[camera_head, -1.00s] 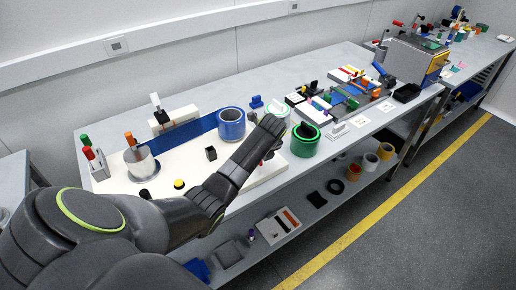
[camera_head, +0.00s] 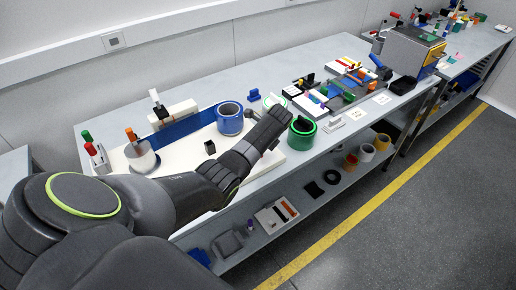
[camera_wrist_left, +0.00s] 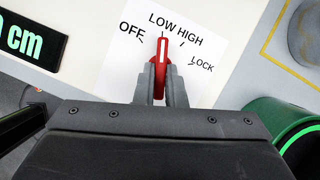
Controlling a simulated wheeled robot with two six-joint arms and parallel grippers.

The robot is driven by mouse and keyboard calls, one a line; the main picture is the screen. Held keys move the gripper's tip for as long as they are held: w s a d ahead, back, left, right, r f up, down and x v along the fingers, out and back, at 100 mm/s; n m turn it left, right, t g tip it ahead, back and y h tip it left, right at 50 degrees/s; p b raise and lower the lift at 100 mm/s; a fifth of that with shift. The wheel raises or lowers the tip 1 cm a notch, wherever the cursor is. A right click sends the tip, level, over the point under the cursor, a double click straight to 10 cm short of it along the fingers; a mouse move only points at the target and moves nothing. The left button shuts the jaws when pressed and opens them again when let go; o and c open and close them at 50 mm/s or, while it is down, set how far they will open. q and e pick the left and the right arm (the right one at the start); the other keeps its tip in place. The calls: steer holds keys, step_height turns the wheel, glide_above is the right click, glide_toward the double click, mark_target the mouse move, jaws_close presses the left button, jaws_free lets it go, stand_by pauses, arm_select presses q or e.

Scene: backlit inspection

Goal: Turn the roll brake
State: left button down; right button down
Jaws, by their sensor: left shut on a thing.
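The roll brake is a red knob (camera_wrist_left: 160,66) with a white pointer line, on a white dial card (camera_wrist_left: 118,62) marked OFF, LOW, HIGH and LOCK. In the left wrist view the pointer lines up with the tick under LOW. My left gripper (camera_wrist_left: 163,85) is shut on the knob, one grey finger on each side. In the head view my left arm reaches across the white board (camera_head: 190,165) to its right end, and its gripper (camera_head: 272,143) hides the knob there. My right gripper is not in view.
A green tape roll (camera_head: 302,132) stands just right of my gripper; its edge shows in the left wrist view (camera_wrist_left: 290,125). A blue tape roll (camera_head: 230,120) and a clear-white roll (camera_head: 141,158) stand on the board. Further right are trays with parts. A lower shelf holds more items.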

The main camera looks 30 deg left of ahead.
arm_select(q)
steer(key=shift+r, duration=0.1)
steer(key=c, duration=1.5)
jaws_free()
steer(key=p+v, duration=0.2)
steer(key=v, duration=1.5)
steer(key=shift+r, duration=0.2)
